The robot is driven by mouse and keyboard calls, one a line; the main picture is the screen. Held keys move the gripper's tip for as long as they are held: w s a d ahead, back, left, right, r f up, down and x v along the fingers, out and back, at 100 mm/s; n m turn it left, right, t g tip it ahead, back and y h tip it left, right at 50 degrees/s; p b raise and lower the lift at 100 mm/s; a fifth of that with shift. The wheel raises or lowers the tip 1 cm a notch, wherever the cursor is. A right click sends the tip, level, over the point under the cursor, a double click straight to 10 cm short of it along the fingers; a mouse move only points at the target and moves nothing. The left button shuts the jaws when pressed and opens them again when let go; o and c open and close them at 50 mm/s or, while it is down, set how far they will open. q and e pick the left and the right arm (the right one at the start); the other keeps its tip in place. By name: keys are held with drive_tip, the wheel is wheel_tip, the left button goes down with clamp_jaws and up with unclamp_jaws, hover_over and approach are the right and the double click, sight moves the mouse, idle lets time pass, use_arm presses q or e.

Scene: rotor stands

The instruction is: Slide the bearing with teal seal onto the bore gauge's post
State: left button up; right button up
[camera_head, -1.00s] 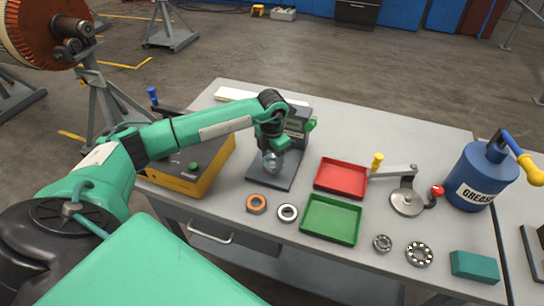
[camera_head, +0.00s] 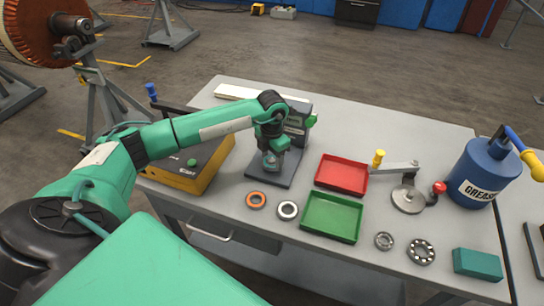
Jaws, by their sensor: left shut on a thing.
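The bore gauge (camera_head: 297,121) stands on the table with a dark flat base (camera_head: 285,178) in front of it. My left gripper (camera_head: 271,163) points down over this base, close in front of the gauge body. It is shut on a small ring-like thing, probably the bearing with the teal seal, since no teal-sealed bearing shows loose on the table. The fingers and wrist hide most of it. The post is hidden behind the gripper, so I cannot tell whether the bearing is around it or above it. My right gripper is out of view.
An orange-sealed bearing (camera_head: 256,200) and a white-ringed one (camera_head: 288,210) lie in front of the base. Right are a red tray (camera_head: 342,187), a green tray (camera_head: 331,233), two bare bearings, a crank tool (camera_head: 408,199), a teal block (camera_head: 477,264) and a grease can (camera_head: 481,190).

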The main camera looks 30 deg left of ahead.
use_arm(q)
drive_tip(key=shift+f, duration=0.45)
drive_tip(key=o, duration=1.4)
drive_tip(key=shift+o, duration=0.2)
drive_tip(key=shift+r, duration=0.1)
drive_tip(key=shift+r+p, duration=0.65)
drive_tip(key=shift+r, duration=1)
drive_tip(key=shift+r+p, duration=0.85)
drive_tip(key=shift+r, duration=0.9)
drive_tip(key=shift+r+p, duration=0.5)
drive_tip(key=shift+r, duration=0.6)
